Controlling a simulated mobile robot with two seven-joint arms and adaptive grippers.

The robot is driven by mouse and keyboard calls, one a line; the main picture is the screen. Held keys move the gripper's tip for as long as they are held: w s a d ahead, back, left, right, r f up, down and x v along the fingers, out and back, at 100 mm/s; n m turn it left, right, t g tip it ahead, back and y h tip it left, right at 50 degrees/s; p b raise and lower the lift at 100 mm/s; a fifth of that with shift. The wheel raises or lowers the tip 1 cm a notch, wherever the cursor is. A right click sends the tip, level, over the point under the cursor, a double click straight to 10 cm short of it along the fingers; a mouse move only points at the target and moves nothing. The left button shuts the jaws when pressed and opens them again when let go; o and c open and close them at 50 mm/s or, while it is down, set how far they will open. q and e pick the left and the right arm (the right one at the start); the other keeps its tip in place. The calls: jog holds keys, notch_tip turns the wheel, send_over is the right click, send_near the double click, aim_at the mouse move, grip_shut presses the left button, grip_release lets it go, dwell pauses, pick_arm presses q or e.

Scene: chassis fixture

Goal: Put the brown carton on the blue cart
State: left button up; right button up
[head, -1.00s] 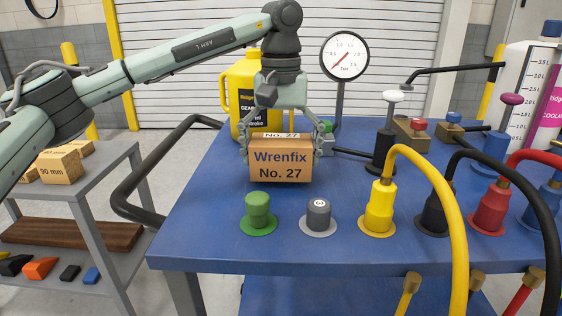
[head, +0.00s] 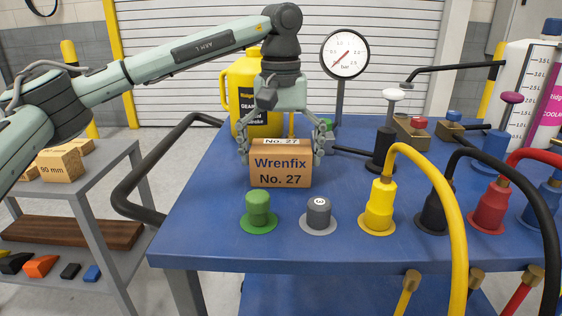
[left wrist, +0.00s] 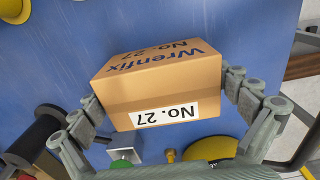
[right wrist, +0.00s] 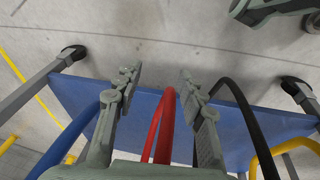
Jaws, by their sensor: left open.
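The brown carton (head: 281,176), marked Wrenfix No. 27, sits upright on the blue cart (head: 200,230), behind the green and grey knobs. It also shows in the left wrist view (left wrist: 160,85), label side toward the camera. My left gripper (head: 282,154) is above it, open, with one finger beside each end of the carton. Whether the pads still touch it is hard to tell. My right gripper (right wrist: 160,77) shows only in its wrist view, with its fingers apart and nothing between them, above hoses and a blue surface.
A yellow jug (head: 243,85) and a gauge (head: 345,55) stand behind the carton. A green knob (head: 258,210), a grey knob (head: 318,213) and a yellow hose fitting (head: 379,208) stand in front. A grey shelf (head: 105,160) with blocks is at left.

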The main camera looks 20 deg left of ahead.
aim_at(281, 146)
pick_arm(q)
notch_tip(281, 146, up, 10)
jog(key=shift+r, duration=0.75)
pick_arm(e)
jog(key=shift+w+f, duration=0.2)
jog(key=shift+f, duration=0.35)
